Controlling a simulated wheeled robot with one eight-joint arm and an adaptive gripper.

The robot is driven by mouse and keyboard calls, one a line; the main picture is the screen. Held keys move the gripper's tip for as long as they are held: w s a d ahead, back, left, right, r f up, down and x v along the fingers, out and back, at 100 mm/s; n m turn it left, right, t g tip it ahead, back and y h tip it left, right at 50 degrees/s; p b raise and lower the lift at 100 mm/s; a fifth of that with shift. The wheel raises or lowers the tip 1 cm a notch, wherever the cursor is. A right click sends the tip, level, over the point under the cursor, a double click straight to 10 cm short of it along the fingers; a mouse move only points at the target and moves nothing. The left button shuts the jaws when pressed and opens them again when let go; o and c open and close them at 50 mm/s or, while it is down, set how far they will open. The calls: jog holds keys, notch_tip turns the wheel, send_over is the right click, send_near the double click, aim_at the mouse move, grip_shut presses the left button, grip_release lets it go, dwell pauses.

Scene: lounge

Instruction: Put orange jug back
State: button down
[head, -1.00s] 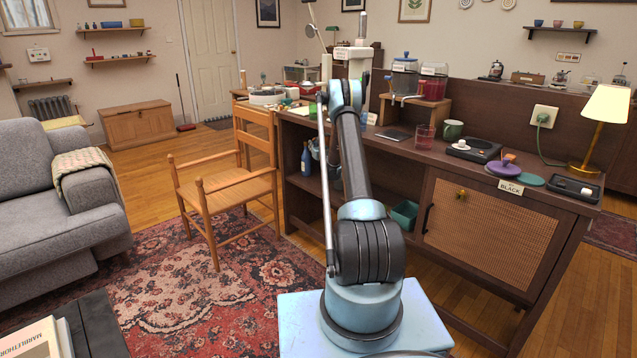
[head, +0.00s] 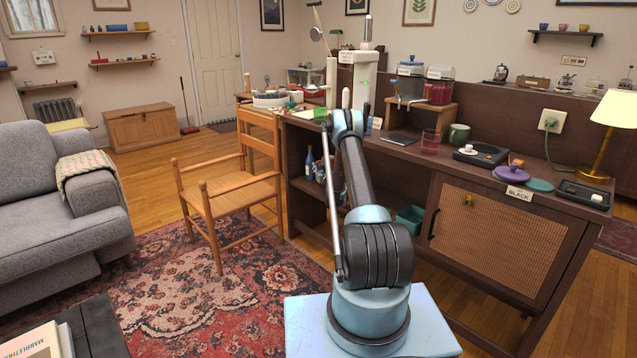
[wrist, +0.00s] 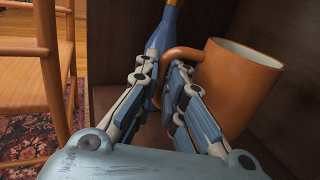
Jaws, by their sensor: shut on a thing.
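The orange jug (wrist: 238,88) shows large in the wrist view, upright, with its open white-lined mouth up and its handle to the left. My gripper (wrist: 165,65) is shut on the handle, with a finger on each side of it. The jug is inside a dark wooden compartment; whether its base touches the shelf board is hidden by my gripper. In the head view my arm covers the gripper, and I cannot make out the jug.
A blue bottle (wrist: 164,34) stands close behind my fingertips; it also shows in the head view (head: 308,163). A dark side wall (wrist: 293,70) is right of the jug. A wooden chair (head: 222,195) stands left of the cabinet (head: 412,160).

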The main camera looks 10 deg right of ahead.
jog(key=shift+f, duration=2.8)
jog(key=c, duration=1.7)
grip_release()
